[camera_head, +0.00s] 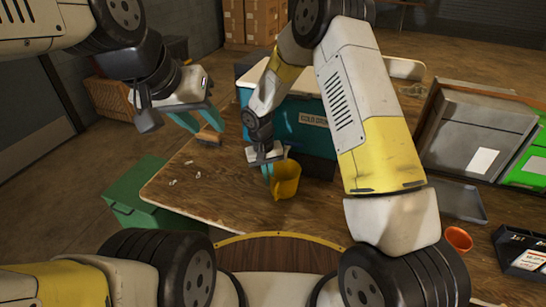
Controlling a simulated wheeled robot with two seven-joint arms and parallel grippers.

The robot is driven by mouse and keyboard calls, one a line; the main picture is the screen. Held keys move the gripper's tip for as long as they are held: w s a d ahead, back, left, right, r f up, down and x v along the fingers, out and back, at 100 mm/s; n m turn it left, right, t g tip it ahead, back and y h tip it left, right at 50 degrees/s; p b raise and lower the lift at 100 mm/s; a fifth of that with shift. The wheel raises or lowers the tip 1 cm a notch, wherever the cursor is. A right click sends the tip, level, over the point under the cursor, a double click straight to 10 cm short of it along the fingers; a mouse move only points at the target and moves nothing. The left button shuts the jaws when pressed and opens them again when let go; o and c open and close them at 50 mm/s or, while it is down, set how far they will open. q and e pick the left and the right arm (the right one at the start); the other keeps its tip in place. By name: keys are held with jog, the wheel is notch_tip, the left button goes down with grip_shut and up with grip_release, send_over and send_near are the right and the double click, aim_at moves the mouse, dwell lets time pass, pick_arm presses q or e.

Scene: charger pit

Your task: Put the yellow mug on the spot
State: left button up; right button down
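The yellow mug (287,181) stands upright on the wooden table, near its middle front. My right gripper (271,168) points down at the mug's left side and rim. One teal finger shows at the mug's left; the other is mostly hidden, so whether it grips the mug cannot be told. I cannot make out a marked spot; my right arm covers part of the table.
A teal cold-drink box (300,136) stands behind the mug. An orange cup (458,239), grey tray (462,201) and black bin (521,250) are at right. A green bin (128,187) stands left.

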jog(key=shift+f, duration=0.1)
jog(key=shift+f, duration=0.15)
jog(key=c, duration=1.6)
grip_release()
notch_tip(320, 180, up, 12)
jog(key=a, duration=0.1)
jog(key=s+d+r+t, duration=0.1)
jog(key=d+r, duration=0.2)
jog(key=r, duration=0.2)
jog(key=s+d+r, duration=0.1)
jog(key=d+r, duration=0.2)
jog(key=r, duration=0.2)
jog(key=s+d+r+t+y, duration=0.1)
jog(key=s+d+r, duration=0.3)
jog(key=s, duration=0.2)
jog(key=s+d+r+m+t+y, duration=0.1)
jog(key=s+d+r+t, duration=0.1)
jog(key=s+d+r, duration=0.2)
jog(key=s+d+r+m+t+y, duration=0.1)
jog(key=s+d+r, duration=0.3)
jog(key=s, duration=0.6)
jog(key=shift+s+d+r+t, duration=0.1)
jog(key=shift+d+r+t, duration=0.15)
jog(key=shift+r, duration=0.2)
jog(key=shift+d+r+t, duration=0.15)
jog(key=shift+r+t, duration=0.1)
jog(key=shift+r, duration=0.15)
